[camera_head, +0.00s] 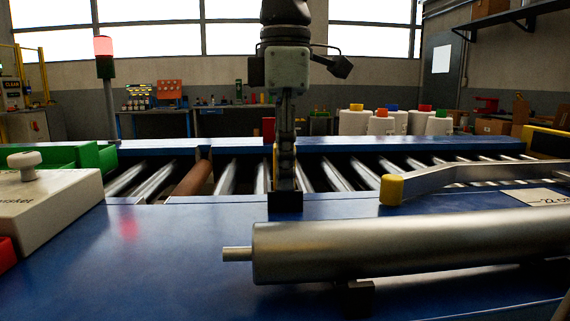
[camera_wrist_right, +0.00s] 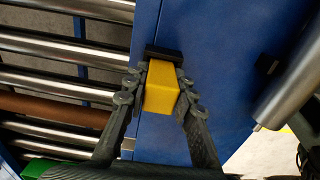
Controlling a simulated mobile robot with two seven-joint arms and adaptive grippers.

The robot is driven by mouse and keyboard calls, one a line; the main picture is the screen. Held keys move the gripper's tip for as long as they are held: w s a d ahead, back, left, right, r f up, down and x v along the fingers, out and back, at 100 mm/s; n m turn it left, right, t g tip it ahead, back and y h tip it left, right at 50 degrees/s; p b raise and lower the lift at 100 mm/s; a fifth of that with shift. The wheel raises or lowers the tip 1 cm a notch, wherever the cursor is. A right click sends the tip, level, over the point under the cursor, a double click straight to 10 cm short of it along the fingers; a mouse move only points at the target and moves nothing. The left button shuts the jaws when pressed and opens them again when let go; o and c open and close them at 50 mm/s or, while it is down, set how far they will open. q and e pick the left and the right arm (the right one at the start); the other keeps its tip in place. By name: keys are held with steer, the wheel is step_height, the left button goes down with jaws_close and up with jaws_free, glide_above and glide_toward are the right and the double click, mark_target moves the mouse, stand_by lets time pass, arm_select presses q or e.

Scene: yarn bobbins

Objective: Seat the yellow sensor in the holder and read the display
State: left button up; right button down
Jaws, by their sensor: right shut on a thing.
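My right gripper (camera_head: 285,180) hangs down from the top middle in the head view, over the blue table. In the wrist view my right gripper (camera_wrist_right: 158,88) is shut on the yellow sensor (camera_wrist_right: 161,88), a small block with a finger on each side. The dark holder (camera_wrist_right: 163,54) lies right at the sensor's far end; it also shows as a black block (camera_head: 285,202) under the fingers in the head view. I cannot tell whether the sensor is in the holder or just above it. No display can be made out. My left gripper is not in view.
A large metal roller (camera_head: 400,245) lies at the front right. A grey arm with a yellow end (camera_head: 391,190) and a pale lettered plate (camera_head: 546,196) are behind it. A white box with a knob (camera_head: 45,205) stands left. A roller conveyor (camera_head: 230,177) runs behind.

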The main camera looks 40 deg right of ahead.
steer(key=c, duration=1.3)
jaws_free()
steer(key=shift+s+f, duration=0.2)
steer(key=shift+f, duration=0.4)
steer(key=shift+o, duration=0.6)
steer(key=shift+w+f, duration=0.1)
steer(key=shift+w, duration=0.1)
steer(key=shift+r, duration=0.2)
step_height(320, 180, up, 12)
steer(key=shift+r, duration=0.1)
